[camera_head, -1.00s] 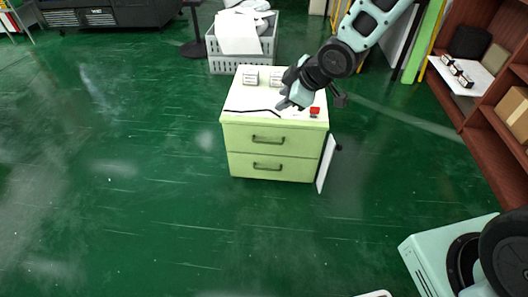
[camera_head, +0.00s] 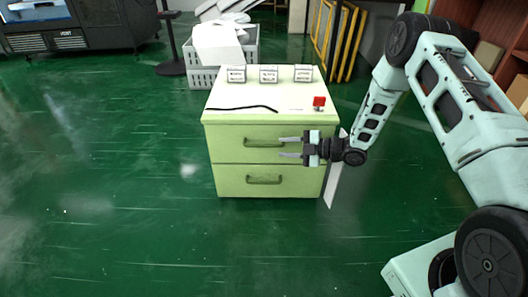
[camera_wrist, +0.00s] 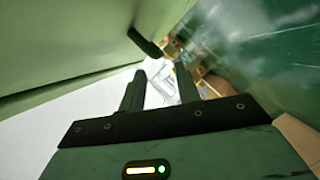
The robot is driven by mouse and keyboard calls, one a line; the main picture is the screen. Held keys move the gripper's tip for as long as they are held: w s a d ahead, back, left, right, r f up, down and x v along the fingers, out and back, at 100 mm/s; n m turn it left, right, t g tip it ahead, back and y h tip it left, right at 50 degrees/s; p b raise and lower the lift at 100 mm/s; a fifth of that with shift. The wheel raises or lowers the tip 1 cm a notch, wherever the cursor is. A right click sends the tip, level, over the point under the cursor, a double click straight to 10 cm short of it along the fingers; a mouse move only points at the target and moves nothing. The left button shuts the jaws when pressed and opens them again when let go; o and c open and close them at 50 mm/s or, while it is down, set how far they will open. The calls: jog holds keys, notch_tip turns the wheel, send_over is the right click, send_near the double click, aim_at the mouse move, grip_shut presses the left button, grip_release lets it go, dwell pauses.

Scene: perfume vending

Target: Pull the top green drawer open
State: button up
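The top green drawer (camera_head: 225,143) is shut in a small pale-green cabinet, and its dark bar handle (camera_head: 264,142) is in the middle of its front. A handle (camera_wrist: 145,42) also shows in the wrist view, ahead of the fingertips. My gripper (camera_head: 281,147) is open and empty, at the right side of the drawer front, with its fingers pointing left. Its fingertips overlap the handle's right end in the head view. In the wrist view nothing is between the fingers (camera_wrist: 160,82), and the handle is apart from them.
The lower drawer (camera_head: 230,181) is shut below. Several small boxes (camera_head: 268,75), a black rod and a red button (camera_head: 319,102) are on the cabinet top. A white panel (camera_head: 334,178) leans at its right side. A grey crate (camera_head: 200,78) stands behind. The floor in front is clear.

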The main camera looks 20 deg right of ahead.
aim_at(267, 146)
jog(key=b+x, duration=0.2)
jog(key=x, duration=0.5)
jog(key=shift+b, duration=0.35)
jog(key=shift+r, duration=0.1)
grip_shut()
